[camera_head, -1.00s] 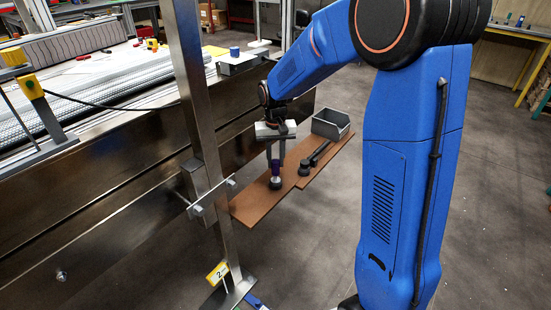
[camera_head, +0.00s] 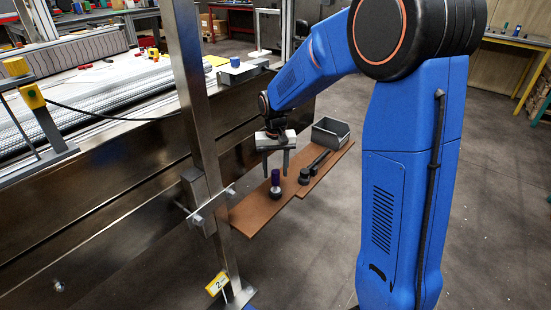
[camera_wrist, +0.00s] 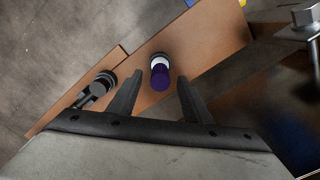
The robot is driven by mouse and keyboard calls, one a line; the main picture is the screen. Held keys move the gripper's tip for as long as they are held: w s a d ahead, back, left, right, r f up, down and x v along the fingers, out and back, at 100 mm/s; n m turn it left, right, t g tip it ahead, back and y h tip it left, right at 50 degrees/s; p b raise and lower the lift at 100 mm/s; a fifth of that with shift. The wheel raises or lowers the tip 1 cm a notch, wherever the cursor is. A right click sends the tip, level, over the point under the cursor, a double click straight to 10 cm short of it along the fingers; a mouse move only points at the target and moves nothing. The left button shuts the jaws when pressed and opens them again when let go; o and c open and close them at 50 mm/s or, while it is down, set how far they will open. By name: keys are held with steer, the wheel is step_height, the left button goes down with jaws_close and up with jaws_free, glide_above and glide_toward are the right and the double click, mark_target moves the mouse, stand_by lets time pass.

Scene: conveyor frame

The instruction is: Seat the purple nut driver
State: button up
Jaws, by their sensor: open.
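The purple nut driver (camera_head: 275,179) stands upright on the brown shelf board (camera_head: 247,222), its lower end in a dark round holder (camera_head: 275,195). In the wrist view the purple handle (camera_wrist: 160,78) shows from above, with a white ring at its far side. My gripper (camera_head: 276,172) is open, pointing down at the driver. In the wrist view its two fingers (camera_wrist: 156,92) stand apart on either side of the handle, which lies slightly beyond the fingertips. Nothing is held.
A black tool (camera_head: 315,163) with a round dark piece (camera_head: 304,176) lies right of the driver. A grey bin (camera_head: 330,132) stands at the board's far end. A metal post (camera_head: 203,120) with a clamp rises close to the left.

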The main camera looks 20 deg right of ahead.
step_height(320, 180, up, 17)
stand_by(0.5)
steer(key=shift+r, duration=0.1)
steer(key=s+d+r+n+t, duration=0.1)
steer(key=s+d, duration=0.1)
steer(key=s, duration=0.7)
steer(key=s+d+r+t, duration=0.1)
steer(key=s+d+r, duration=0.15)
steer(key=s, duration=0.65)
steer(key=s+d+f+t, duration=0.1)
steer(key=s+f, duration=0.2)
steer(key=s, duration=0.4)
steer(key=s+d+f+t, duration=0.1)
steer(key=s+f, duration=0.3)
steer(key=s, duration=0.4)
steer(key=shift+s+d+f+n+t, duration=0.15)
steer(key=shift+s+d+n+t, duration=0.15)
steer(key=shift+n+t, duration=0.1)
